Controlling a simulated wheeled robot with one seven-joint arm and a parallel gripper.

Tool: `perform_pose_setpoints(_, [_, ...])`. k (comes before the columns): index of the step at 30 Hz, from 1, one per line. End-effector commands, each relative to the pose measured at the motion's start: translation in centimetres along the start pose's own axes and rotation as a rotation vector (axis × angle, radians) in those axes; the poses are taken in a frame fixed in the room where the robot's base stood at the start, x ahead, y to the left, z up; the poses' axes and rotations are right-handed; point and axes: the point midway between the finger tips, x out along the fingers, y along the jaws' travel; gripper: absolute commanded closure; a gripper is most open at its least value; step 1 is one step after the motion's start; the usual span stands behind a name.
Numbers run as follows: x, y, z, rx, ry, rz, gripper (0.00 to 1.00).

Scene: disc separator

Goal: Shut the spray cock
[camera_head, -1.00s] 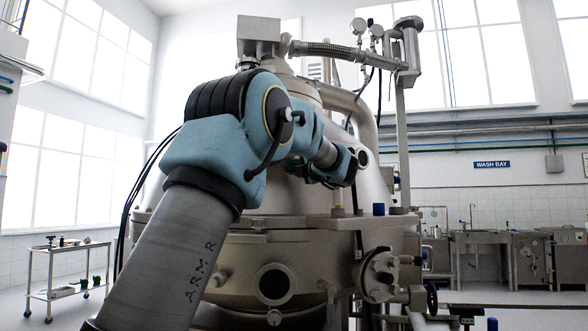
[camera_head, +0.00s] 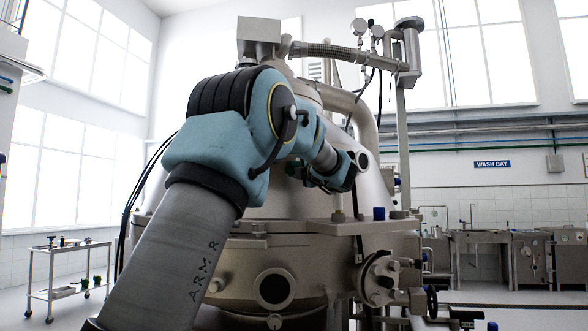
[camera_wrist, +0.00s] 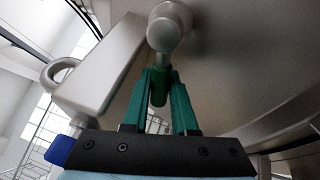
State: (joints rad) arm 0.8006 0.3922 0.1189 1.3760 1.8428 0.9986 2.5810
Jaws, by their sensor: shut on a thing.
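In the wrist view my gripper (camera_wrist: 160,82) has green fingers on either side of a dark green handle (camera_wrist: 159,92). The fingers are shut on this handle. The handle hangs from a round metal fitting (camera_wrist: 168,28), which seems to be the spray cock, on the machine's curved metal side. How far the cock is turned cannot be told. In the head view the end of my arm (camera_head: 335,172) is beside the upper body of the separator (camera_head: 375,185). The fingers and the cock are hidden there.
A blue cap (camera_head: 379,213) stands on the machine's ledge and a blue part (camera_wrist: 62,150) shows close to my gripper's left. A metal box-shaped arm (camera_wrist: 105,75) runs close by on the left. A trolley (camera_head: 68,270) stands far left, sinks (camera_head: 480,240) far right.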

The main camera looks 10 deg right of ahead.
Motion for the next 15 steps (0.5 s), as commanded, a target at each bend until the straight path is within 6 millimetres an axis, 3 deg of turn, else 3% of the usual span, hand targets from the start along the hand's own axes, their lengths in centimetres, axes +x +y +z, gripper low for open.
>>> perform_pose_setpoints(3, [-0.01,0.01,0.01,-0.002,0.0,0.001,1.0])
perform_pose_setpoints(4, [0.0,0.01,0.01,-0.002,0.0,0.001,0.73])
perform_pose_setpoints(9, [-0.01,0.02,0.01,-0.003,0.0,0.001,0.54])
perform_pose_setpoints(12, [-0.01,0.03,0.01,-0.003,0.0,0.001,0.44])
perform_pose_setpoints(15, [0.0,0.06,0.01,-0.003,0.0,0.002,0.44])
